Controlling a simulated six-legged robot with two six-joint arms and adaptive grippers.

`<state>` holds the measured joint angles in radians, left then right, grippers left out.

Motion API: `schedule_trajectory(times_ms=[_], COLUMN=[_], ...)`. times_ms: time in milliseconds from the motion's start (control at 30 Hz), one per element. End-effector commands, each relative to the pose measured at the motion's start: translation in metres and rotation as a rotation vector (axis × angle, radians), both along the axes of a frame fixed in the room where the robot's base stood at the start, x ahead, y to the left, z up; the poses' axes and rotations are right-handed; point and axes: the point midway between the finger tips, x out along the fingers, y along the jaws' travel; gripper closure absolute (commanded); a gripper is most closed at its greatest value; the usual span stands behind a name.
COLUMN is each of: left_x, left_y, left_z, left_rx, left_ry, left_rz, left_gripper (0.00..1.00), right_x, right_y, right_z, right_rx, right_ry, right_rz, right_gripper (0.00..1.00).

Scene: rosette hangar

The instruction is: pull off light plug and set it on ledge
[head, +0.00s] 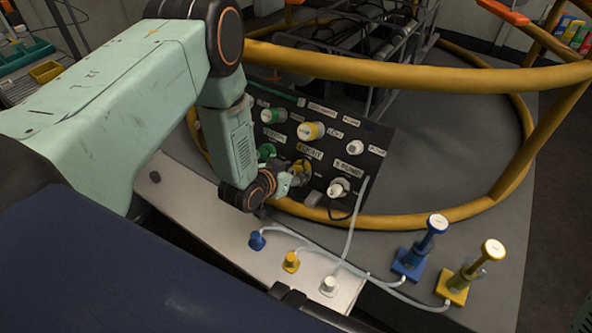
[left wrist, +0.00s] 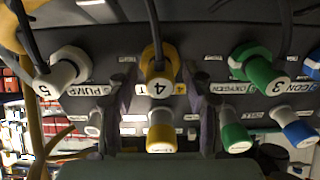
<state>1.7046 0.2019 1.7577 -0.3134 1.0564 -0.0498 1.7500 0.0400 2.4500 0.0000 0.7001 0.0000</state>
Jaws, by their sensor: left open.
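A dark panel (head: 375,135) carries several coloured plugs and sockets with small labels. A yellow plug with a white face marked 4 (left wrist: 161,84) is in the panel, with a dark cable; its label is partly hidden, so I cannot read it as the light plug for certain. It also shows in the head view (head: 302,168), just beyond my left gripper (head: 292,179). In the left wrist view the fingers of my left gripper (left wrist: 160,108) are open on either side of this plug, apparently not closed on it. The pale ledge (head: 215,222) lies below the panel. My right gripper is not seen.
A white plug marked 5 (left wrist: 57,79) and a green plug marked 3 (left wrist: 262,75) flank it. Blue (head: 257,240), yellow (head: 291,262) and white (head: 328,286) hose fittings sit on the ledge. A yellow ring rail (head: 420,73) passes above the panel. The ledge's left part is mostly bare.

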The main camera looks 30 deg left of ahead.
Motion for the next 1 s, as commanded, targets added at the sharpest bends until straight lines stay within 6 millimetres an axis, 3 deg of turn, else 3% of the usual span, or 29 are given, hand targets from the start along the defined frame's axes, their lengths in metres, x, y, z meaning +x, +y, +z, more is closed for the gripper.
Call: schedule_trajectory(times_ms=[167, 733, 1000], left_x=[0.0, 0.0001, 0.0001], left_y=[-0.0001, 0.0, 0.0], left_z=[-0.0001, -0.0001, -0.0001], left_rx=[0.0, 0.0, 0.0], left_ry=[0.0, 0.0, 0.0], left_rz=[0.0, 0.0, 0.0], left_gripper=[0.5, 0.98, 1.0], right_x=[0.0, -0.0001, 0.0], right_y=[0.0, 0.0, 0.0], right_z=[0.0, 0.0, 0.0], right_rx=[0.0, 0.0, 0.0], right_ry=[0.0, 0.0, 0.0], right_rz=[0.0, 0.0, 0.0], right_gripper=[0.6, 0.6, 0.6])
